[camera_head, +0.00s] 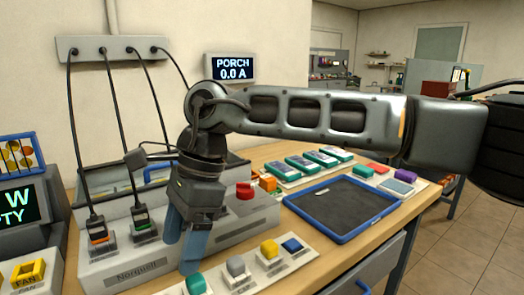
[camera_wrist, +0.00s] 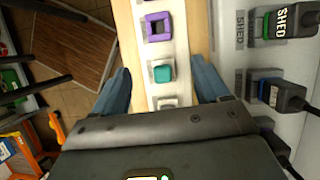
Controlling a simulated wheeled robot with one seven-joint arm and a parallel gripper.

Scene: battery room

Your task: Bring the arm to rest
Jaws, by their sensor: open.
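My arm reaches in from the right in the head view and bends down at its wrist. My gripper (camera_head: 183,242) points downward in front of the grey Norquell unit (camera_head: 130,270). Its two blue fingers are apart, and I see nothing between them in the head view. In the wrist view my gripper (camera_wrist: 162,86) is open, its fingers on either side of a pale strip (camera_wrist: 156,50) with a teal block (camera_wrist: 162,73). I cannot tell the exact height of the fingertips above the strip. A purple square ring (camera_wrist: 158,27) lies farther along it.
The block strip (camera_head: 240,280) runs along the bench front. Black cables (camera_head: 107,85) hang from a wall bar to plugs on the unit. A PORCH display (camera_head: 230,68) reads 0.0 A. Open floor (camera_head: 450,265) lies at right.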

